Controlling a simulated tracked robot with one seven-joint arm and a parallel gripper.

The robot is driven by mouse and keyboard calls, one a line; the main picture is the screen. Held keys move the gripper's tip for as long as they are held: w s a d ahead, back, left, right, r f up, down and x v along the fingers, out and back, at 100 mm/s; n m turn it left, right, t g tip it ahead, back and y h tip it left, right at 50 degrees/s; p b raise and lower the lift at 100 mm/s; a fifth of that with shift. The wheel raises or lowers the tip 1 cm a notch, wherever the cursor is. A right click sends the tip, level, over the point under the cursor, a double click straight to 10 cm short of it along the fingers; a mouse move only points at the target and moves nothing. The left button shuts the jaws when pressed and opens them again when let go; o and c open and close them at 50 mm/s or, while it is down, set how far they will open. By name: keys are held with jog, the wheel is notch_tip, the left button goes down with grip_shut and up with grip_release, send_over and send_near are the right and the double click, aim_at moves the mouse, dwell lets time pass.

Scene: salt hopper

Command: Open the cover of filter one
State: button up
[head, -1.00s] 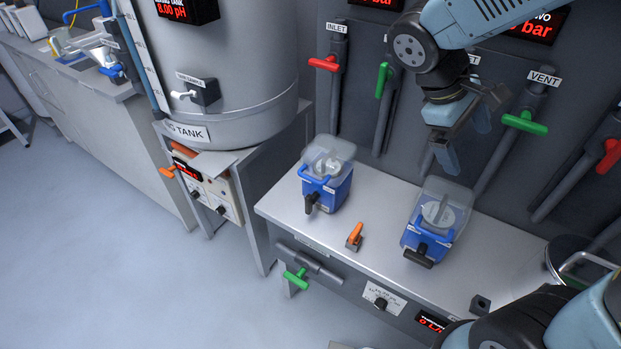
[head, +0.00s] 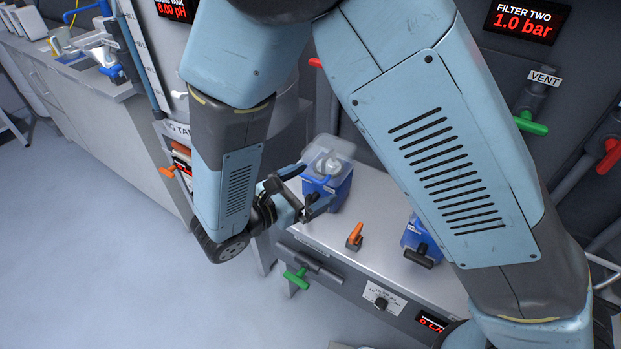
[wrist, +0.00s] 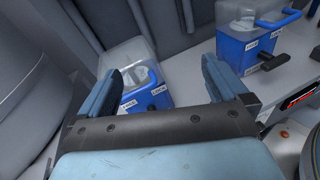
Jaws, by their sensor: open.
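Two blue filter housings with clear covers stand on the grey bench. I take the left one (head: 338,189) as filter one; its number cannot be read. Its clear cover (head: 331,154) looks closed over a pale round part. My gripper (head: 308,191) is open and empty, at the front left side of this housing, overlapping it in the head view. In the wrist view, the left housing (wrist: 147,98) lies beyond and between my gripper's fingers (wrist: 165,85); contact cannot be told. Its black front handle is hidden behind my gripper in the head view.
The right housing (head: 413,236), with a black handle (head: 419,256), is partly hidden by my arm. An orange lever (head: 355,236) stands on the bench (head: 385,272) between the housings. A green valve handle (head: 295,278) is below the bench's front edge.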

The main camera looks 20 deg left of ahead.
aim_at(308, 179)
jog(key=s+a+f+n+t+y, duration=0.3)
jog(key=s+a+f+n+y, duration=0.1)
jog(key=s+a+f+n, duration=0.15)
jog(key=shift+m, duration=0.35)
jog(key=x, duration=1.3)
jog(key=shift+w+a+r, duration=0.1)
jog(key=shift+r, duration=0.15)
jog(key=shift+c, duration=0.5)
jog(key=c, duration=1.4)
jog(key=shift+a+r, duration=0.1)
